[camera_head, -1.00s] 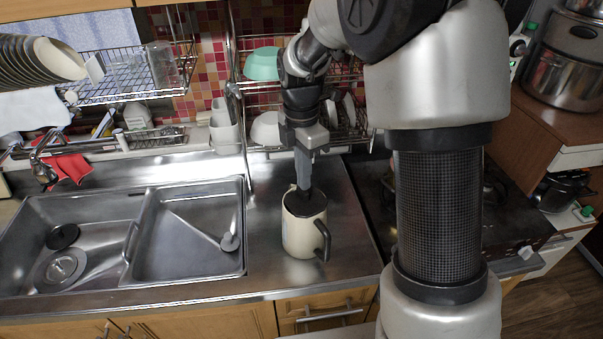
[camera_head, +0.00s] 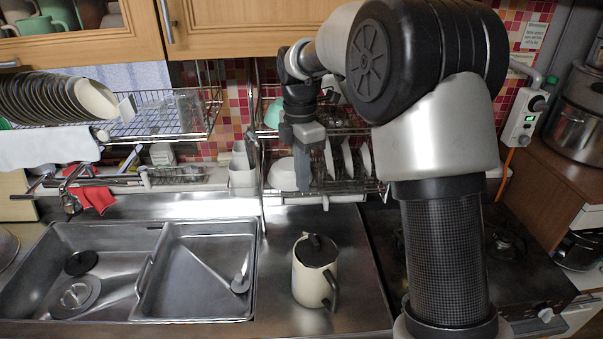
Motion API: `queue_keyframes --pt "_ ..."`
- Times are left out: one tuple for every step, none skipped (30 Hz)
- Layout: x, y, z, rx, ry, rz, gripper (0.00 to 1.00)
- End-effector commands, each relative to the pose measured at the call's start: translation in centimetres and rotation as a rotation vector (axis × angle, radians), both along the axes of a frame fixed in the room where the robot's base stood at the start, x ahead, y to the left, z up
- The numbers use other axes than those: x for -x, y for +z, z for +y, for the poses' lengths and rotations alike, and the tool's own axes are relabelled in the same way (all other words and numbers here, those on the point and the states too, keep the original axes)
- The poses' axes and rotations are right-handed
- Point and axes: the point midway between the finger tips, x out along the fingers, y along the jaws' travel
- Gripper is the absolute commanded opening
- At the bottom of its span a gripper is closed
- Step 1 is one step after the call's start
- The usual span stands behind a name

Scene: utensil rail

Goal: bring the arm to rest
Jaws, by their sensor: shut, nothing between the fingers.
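My gripper (camera_head: 302,182) hangs from my bent arm, pointing down in front of the dish rack. Its fingers are together with nothing visible between them. It is above and apart from the cream kettle. The cream kettle (camera_head: 309,275) with a dark lid and dark handle stands upright on the steel counter, right of the sink.
A double sink (camera_head: 207,318) lies left of the kettle, and a dark stove (camera_head: 395,258) lies to its right. A wire dish rack (camera_head: 350,187) with bowls and plates is close behind my gripper. A wooden cabinet (camera_head: 300,28) hangs above. Bare counter surrounds the kettle.

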Motion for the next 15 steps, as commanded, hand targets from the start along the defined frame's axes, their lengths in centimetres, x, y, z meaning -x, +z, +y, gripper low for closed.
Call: queue_keyframes --pt "-0.3 0.2 0.2 -0.001 0.001 0.001 0.0" --pt "-0.4 0.4 0.2 0.0 0.0 0.0 0.0" --pt "-0.4 0.7 0.2 0.0 -0.009 -0.004 0.0" --pt "-0.3 1.0 0.1 0.0 -0.023 -0.009 0.0" --pt "-0.1 1.5 0.0 0.002 -0.044 -0.016 0.0" --pt "0.4 2.2 -0.3 0.002 -0.084 -0.029 0.0" --pt "0.9 3.0 -0.6 0.003 -0.125 -0.044 0.0" --pt "1.6 3.8 -1.0 0.003 -0.175 -0.061 0.0" --pt "2.7 4.9 -1.6 0.002 -0.256 -0.085 0.0" --pt "3.6 5.9 -2.1 -0.001 -0.323 -0.107 0.0" --pt "4.7 6.8 -2.5 -0.006 -0.396 -0.129 0.0" --pt "6.2 7.8 -3.2 -0.015 -0.499 -0.158 0.0" --pt "7.4 8.5 -3.7 -0.024 -0.578 -0.18 0.0" --pt "8.6 9.2 -4.2 -0.035 -0.658 -0.201 0.0" --pt "10.2 9.9 -4.9 -0.051 -0.764 -0.227 0.0"
